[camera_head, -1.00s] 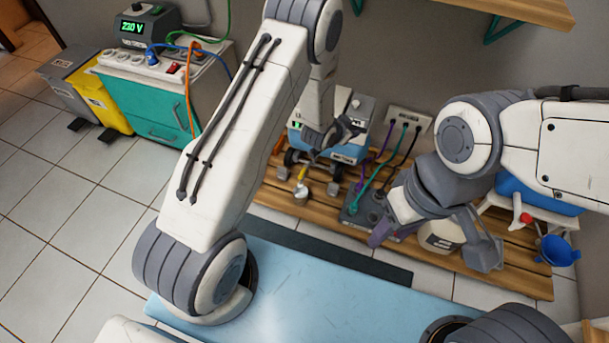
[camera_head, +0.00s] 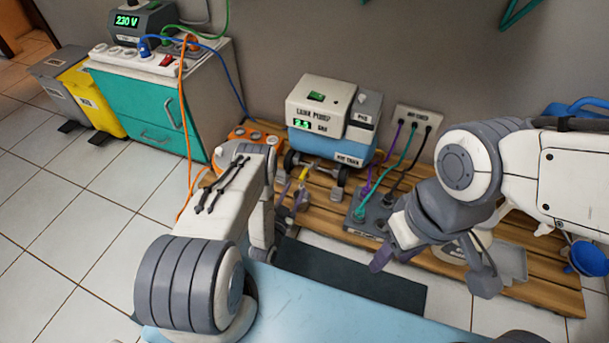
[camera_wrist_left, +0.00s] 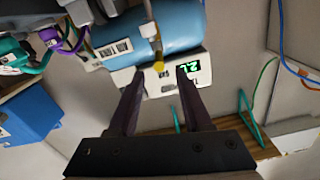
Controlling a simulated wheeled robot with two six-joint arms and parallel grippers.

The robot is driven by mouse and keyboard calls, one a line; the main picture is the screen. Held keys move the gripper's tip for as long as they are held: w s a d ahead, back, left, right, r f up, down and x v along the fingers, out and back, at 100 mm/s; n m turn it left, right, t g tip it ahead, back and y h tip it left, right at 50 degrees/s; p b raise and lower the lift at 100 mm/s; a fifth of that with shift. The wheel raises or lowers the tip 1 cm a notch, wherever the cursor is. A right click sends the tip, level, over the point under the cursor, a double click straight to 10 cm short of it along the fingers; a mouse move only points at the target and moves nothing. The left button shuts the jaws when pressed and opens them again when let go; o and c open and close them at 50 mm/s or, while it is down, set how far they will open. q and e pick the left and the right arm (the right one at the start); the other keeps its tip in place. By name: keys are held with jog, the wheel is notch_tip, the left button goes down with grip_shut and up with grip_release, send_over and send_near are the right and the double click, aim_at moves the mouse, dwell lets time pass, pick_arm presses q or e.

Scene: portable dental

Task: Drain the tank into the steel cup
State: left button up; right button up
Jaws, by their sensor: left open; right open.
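The blue air tank (camera_head: 328,146) lies on its wheeled frame under the white pump box (camera_head: 318,104), which has a lit green display. In the left wrist view the tank (camera_wrist_left: 178,28) fills the top, with a yellow valve part (camera_wrist_left: 158,65) hanging from it. The yellow part also shows at the tank's lower front (camera_head: 303,174) in the head view. My left gripper (camera_head: 291,197) is open and empty, low in front of the tank; its fingers (camera_wrist_left: 160,75) straddle the yellow part's line in the wrist view. I cannot make out the steel cup now. My right gripper (camera_head: 432,270) is open and empty.
A grey manifold block (camera_head: 368,215) with coloured hoses stands on the wooden pallet (camera_head: 420,225) right of the tank. A grey tray (camera_head: 511,262) and a blue funnel-like item (camera_head: 588,258) lie further right. A dark mat (camera_head: 350,280) lies in front. An orange cable hangs left.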

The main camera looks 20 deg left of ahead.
aim_at(304, 173)
pick_arm(q)
jog(key=w+b, duration=0.2)
jog(key=w, duration=0.1)
jog(key=w+b, duration=0.2)
jog(key=w, duration=0.1)
jog(key=w+b, duration=0.2)
jog(key=w, duration=0.1)
jog(key=shift+w+d+b, duration=0.2)
jog(key=shift+d+b, duration=0.05)
jog(key=shift+b, duration=0.1)
grip_shut()
